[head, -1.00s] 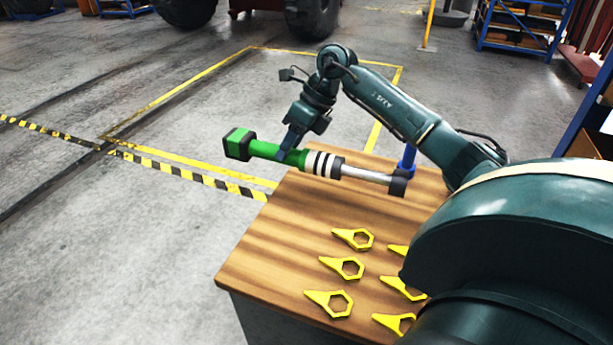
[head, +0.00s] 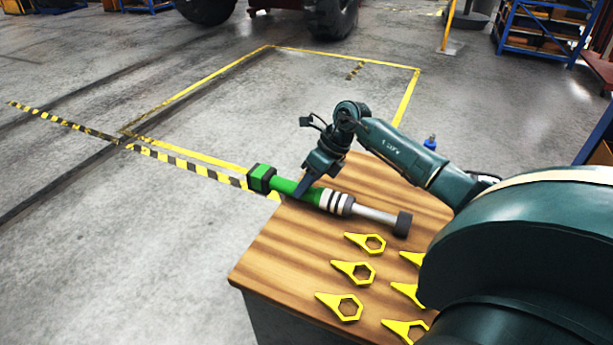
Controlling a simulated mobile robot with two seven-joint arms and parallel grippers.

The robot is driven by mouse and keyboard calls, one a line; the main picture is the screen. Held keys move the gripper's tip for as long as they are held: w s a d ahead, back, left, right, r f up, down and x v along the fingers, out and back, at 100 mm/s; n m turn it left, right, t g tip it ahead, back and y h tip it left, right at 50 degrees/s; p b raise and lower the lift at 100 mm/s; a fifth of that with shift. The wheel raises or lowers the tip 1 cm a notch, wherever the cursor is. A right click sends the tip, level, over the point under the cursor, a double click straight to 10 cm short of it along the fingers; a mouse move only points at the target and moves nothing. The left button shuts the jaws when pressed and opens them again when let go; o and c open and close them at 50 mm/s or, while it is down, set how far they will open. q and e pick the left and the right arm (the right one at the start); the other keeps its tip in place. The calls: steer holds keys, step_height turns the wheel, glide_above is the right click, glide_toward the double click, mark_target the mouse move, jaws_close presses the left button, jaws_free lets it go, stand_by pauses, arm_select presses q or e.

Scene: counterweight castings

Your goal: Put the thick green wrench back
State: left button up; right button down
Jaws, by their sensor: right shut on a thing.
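The thick green wrench (head: 283,186) has a green handle, a dark green and black block at its left end, black and white bands, and a silver shaft with a dark tip at the right. My right gripper (head: 306,187) is shut on its green part from above. The wrench lies across the far left part of the wooden bench top (head: 275,255); its left end reaches past the bench edge. I cannot tell whether it touches the wood. My left gripper is not in view.
Several yellow ring-shaped pointers (head: 352,272) lie on the near right of the bench. A blue upright piece (head: 430,143) stands at the far edge, partly behind my arm. The left front of the bench top is bare. Yellow-and-black floor tape (head: 187,167) runs beyond it.

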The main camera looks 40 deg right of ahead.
steer(key=c, duration=1.5)
jaws_free()
steer(key=o, duration=0.5)
steer(key=shift+r, duration=0.1)
steer(key=b+v, duration=0.2)
steer(key=v, duration=1)
steer(key=shift+a, duration=0.1)
